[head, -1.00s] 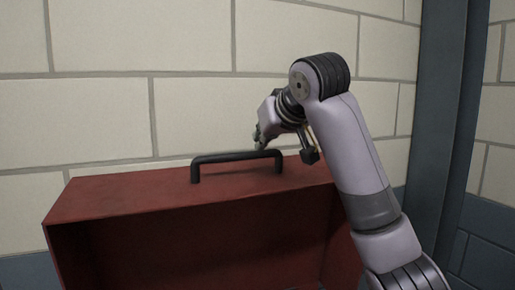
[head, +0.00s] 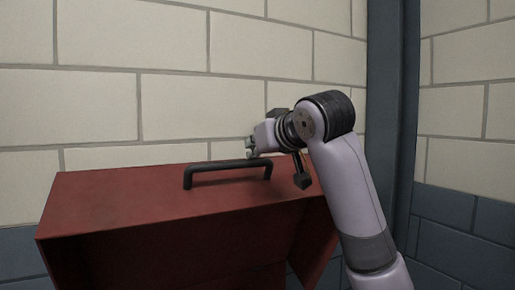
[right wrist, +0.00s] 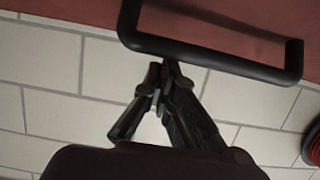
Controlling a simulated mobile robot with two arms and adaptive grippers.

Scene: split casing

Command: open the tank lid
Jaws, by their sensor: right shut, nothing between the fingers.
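The red tank lid (head: 130,205) is in the lower left of the head view, its hollow front side facing me. It looks raised and tilted. A black bar handle (head: 228,166) stands on its upper face. My right gripper (head: 250,148) is shut and empty, just behind the handle's right part. In the right wrist view its fingertips (right wrist: 168,72) meet at the handle bar (right wrist: 205,58); whether they touch it I cannot tell. A strip of red lid (right wrist: 220,14) shows beyond the bar. My left gripper is not in view.
A pale block wall (head: 160,100) stands close behind the lid and my right gripper. A dark blue-grey column (head: 393,110) rises at the right. A red and grey round thing (right wrist: 313,145) shows at the right wrist view's edge.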

